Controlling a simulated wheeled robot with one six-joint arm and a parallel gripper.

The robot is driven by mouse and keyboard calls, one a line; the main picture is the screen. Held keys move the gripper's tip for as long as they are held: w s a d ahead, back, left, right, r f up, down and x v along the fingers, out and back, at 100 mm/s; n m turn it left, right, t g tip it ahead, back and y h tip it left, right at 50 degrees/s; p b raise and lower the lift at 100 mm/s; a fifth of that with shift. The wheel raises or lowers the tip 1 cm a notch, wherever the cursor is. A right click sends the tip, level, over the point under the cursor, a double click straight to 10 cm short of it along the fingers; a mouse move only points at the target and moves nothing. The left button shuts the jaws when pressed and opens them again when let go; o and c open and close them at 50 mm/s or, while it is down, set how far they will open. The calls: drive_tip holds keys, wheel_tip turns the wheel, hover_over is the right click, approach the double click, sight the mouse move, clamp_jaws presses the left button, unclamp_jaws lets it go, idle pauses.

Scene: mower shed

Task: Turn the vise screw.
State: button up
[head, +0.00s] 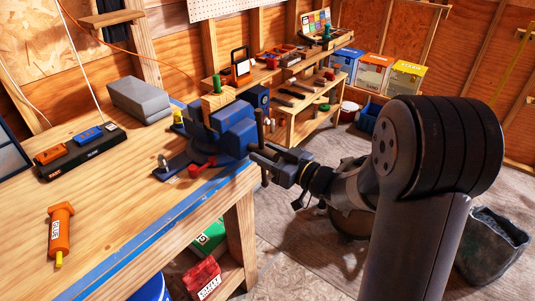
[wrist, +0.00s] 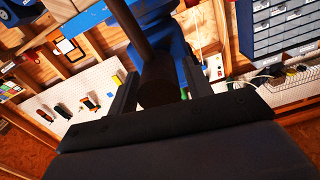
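The blue vise (head: 235,128) is fixed at the right edge of the workbench. Its dark handle bar (head: 261,128) stands close to upright at the near end of the screw. My gripper (head: 262,157) is at this end, coming from the right. In the wrist view, the dark round screw head (wrist: 160,84) lies between my two fingers (wrist: 155,90), and the bar (wrist: 126,22) rises from it to the upper left. The fingers are wide apart, with a narrow gap showing beside the head. Firm contact is not visible. The screw's shaft is hidden.
On the workbench (head: 120,215) lie an orange tube (head: 60,232), a black tray (head: 80,152) and a grey box (head: 139,100). A red box (head: 202,279) is below. The shelf (head: 305,120) stands behind.

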drive_tip(key=c, duration=0.8)
drive_tip(key=shift+o, duration=0.2)
drive_tip(key=shift+f+n+b, duration=0.1)
drive_tip(key=shift+n+b, duration=0.2)
drive_tip(key=shift+b, duration=0.1)
